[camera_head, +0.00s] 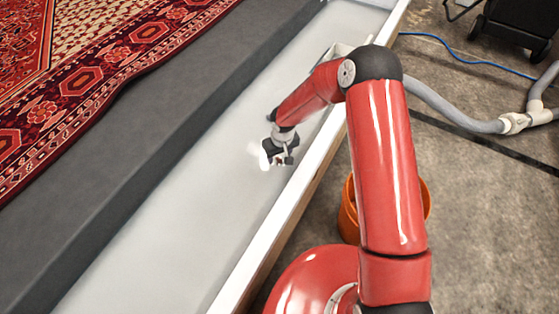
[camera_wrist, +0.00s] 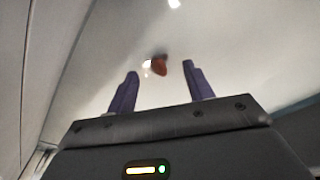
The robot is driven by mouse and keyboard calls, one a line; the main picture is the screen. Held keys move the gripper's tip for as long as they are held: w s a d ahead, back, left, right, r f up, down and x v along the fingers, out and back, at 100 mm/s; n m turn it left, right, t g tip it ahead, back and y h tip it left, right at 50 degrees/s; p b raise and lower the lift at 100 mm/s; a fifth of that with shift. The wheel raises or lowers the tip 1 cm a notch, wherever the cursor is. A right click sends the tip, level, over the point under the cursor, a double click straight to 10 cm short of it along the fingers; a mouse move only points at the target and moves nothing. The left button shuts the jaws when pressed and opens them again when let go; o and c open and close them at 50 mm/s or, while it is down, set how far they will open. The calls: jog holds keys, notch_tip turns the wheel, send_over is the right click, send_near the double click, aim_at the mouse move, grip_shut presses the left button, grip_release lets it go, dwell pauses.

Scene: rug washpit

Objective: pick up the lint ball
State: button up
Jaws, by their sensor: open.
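A small reddish-brown lump, which looks like the lint ball (camera_wrist: 160,67), lies on the pale trough floor in the wrist view. It appears between the two purple fingertips and a little beyond them, with a bright glint at its left. My gripper (camera_wrist: 159,70) is open, with clear space on both sides of the lump. In the head view my gripper (camera_head: 278,162) points down low over the trough, near its right wall. The lint ball is too small and too covered by the gripper to make out surely there.
The long white trough (camera_head: 150,235) has a raised right rim (camera_head: 297,190). A dark grey ledge (camera_head: 130,140) bearing a red patterned rug (camera_head: 85,75) runs along its left. An orange bucket (camera_head: 349,215), a grey hose (camera_head: 455,115) and a blue cable (camera_head: 450,48) are on the floor at right.

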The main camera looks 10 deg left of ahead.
aim_at(279, 161)
notch_tip(279, 161, down, 2)
jog(key=shift+w+f, duration=0.1)
jog(key=shift+f, duration=0.1)
jog(key=c, duration=1.1)
